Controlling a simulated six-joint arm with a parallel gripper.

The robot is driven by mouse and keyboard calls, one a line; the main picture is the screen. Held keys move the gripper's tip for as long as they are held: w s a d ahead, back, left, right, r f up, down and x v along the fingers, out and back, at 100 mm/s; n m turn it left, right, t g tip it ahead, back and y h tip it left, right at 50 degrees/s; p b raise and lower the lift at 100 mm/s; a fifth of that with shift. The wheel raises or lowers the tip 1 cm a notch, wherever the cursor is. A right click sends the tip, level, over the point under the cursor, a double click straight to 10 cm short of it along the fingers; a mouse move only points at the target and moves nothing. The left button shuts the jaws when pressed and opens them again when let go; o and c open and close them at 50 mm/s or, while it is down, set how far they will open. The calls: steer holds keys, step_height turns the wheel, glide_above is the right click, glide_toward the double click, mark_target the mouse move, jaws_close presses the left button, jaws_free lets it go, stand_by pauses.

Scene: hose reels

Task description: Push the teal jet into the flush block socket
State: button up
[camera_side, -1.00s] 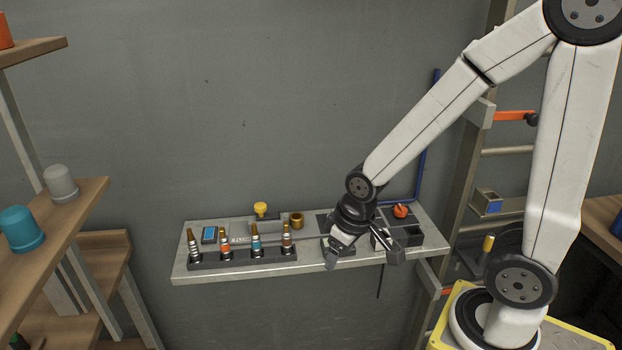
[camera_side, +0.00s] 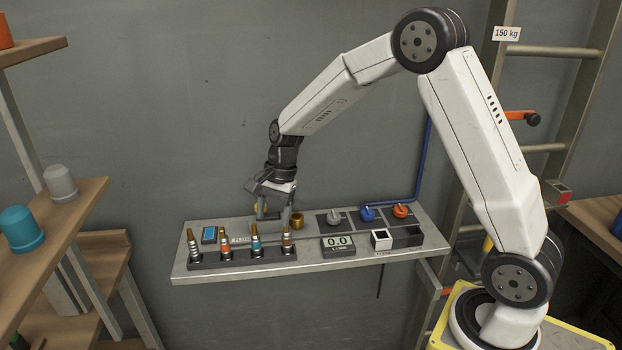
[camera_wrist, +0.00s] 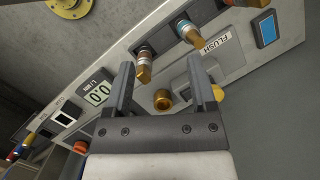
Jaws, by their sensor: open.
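The teal jet (camera_side: 256,243), brass-tipped with a teal band, stands upright in the dark front rack (camera_side: 215,260). It also shows at the top of the wrist view (camera_wrist: 188,32). The grey flush block (camera_wrist: 207,70) lies behind the rack near the FLUSH label (camera_wrist: 214,46); its socket is not clearly visible. My gripper (camera_side: 272,216) is open and empty, pointing down above the bench behind the teal jet, and it partly hides the block in the side view.
Other banded jets stand in the rack, one (camera_side: 287,241) just right of the teal one. A brass cup (camera_side: 297,221) is close to my gripper's right. A 0.0 display (camera_side: 338,243), valve knobs (camera_side: 367,213) and small boxes (camera_side: 381,239) occupy the bench's right side.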

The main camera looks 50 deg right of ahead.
mark_target(257, 250)
steer(key=w+m, duration=0.1)
steer(key=w, duration=0.1)
steer(key=w+m+y, duration=0.1)
steer(key=w+m, duration=0.1)
steer(key=shift+d+f, duration=0.1)
steer(key=shift+d, duration=0.1)
steer(key=shift+x, duration=1.3)
steer(key=shift+x, duration=2.6)
steer(key=shift+s+a, duration=0.1)
steer(key=shift+s, duration=0.05)
jaws_close()
